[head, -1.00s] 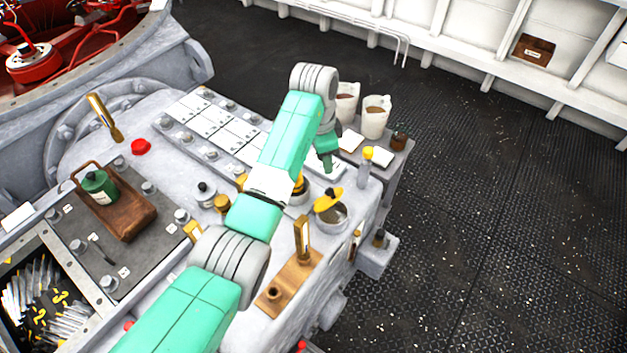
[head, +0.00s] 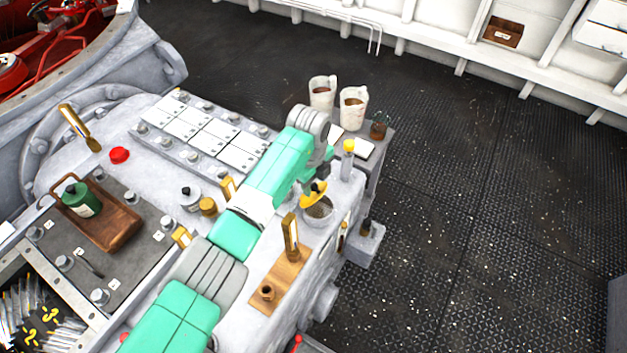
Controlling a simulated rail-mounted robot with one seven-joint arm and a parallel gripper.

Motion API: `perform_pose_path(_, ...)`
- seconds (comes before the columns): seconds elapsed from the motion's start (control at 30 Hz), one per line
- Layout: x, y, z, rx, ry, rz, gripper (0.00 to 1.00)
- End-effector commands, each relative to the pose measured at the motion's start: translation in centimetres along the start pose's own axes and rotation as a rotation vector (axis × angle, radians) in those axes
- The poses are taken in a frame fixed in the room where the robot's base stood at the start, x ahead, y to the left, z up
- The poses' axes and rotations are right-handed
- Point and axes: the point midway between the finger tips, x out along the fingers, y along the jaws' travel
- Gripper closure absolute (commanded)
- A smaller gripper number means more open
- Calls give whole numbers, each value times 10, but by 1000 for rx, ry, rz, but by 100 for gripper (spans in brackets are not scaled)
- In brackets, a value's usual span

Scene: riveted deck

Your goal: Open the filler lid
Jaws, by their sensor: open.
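The yellow filler lid (head: 312,194) with a dark knob sits tilted up at the back of the round grey filler neck (head: 318,220). Part of the neck's open mouth shows below the lid. My gripper (head: 326,156) is at the far end of my teal arm, just behind and above the lid. It is open, but its fingertips are mostly hidden by the wrist, and I cannot tell whether it touches the lid.
A yellow-topped post (head: 348,160) stands close to the right of my gripper. Two white buckets (head: 353,108) and a brown jar (head: 379,126) stand behind. A brass handle on a wooden plate (head: 275,285) is in front. The deck at right is clear.

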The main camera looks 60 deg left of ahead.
Motion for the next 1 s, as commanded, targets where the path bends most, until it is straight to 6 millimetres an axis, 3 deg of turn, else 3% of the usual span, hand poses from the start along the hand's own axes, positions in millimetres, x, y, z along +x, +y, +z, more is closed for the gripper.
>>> perform_pose_path(0.33, 9, 0, 0, -1, 0, -1, 57)
perform_pose_path(0.57, 9, 0, 0, -2, 0, 0, 100)
perform_pose_path(1.0, 7, 1, 4, -2, -1, 1, 100)
